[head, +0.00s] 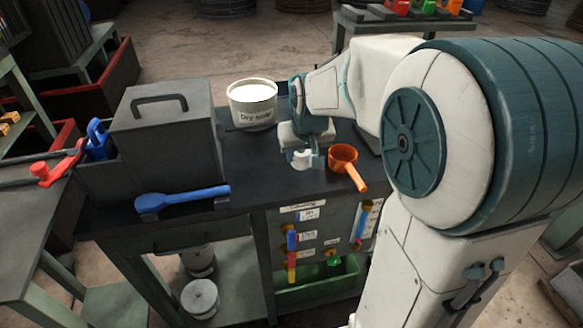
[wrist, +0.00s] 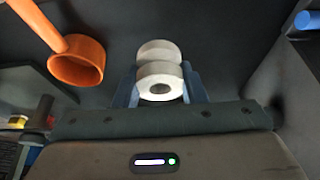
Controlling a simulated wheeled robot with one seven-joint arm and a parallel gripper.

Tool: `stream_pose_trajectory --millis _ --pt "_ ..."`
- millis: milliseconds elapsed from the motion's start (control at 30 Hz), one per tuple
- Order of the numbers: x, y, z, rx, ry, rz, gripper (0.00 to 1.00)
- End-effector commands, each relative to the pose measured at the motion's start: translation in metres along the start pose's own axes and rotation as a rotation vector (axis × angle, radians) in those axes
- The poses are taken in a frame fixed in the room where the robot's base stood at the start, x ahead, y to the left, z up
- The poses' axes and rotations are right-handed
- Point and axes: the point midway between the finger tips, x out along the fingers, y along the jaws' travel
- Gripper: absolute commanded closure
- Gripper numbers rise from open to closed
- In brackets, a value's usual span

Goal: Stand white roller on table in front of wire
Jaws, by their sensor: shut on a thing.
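The white roller (head: 302,161) is in my gripper (head: 304,157) on or just above the dark table top (head: 250,172); I cannot tell if it touches. In the wrist view the roller (wrist: 159,73) is spool-shaped, with two round flanges and a hole in the near end. The blue-grey fingers of my gripper (wrist: 162,86) are shut on its two sides. The hand and fingers hide part of the roller in the head view. I cannot make out a wire on the table.
An orange dipper (head: 344,160) lies just right of my gripper; it also shows in the wrist view (wrist: 75,58). A white "Dry soap" tub (head: 252,106) stands behind left. A grey toolbox (head: 165,130) and blue-handled tool (head: 185,198) are left. Table is bare between.

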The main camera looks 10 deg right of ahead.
Motion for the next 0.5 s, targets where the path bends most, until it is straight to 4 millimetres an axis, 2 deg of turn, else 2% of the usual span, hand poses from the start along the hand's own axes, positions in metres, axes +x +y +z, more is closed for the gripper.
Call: stream_pose_trajectory --millis 33,200,267,500 --pt "0.005 -0.010 0.001 -0.005 -0.002 -0.003 0.85" --pt "0.016 -0.027 0.001 -0.004 -0.001 -0.001 0.85" --pt "0.019 -0.029 0.002 -0.004 -0.001 -0.002 0.85" --pt "0.050 -0.029 0.015 -0.003 -0.004 -0.001 0.85"
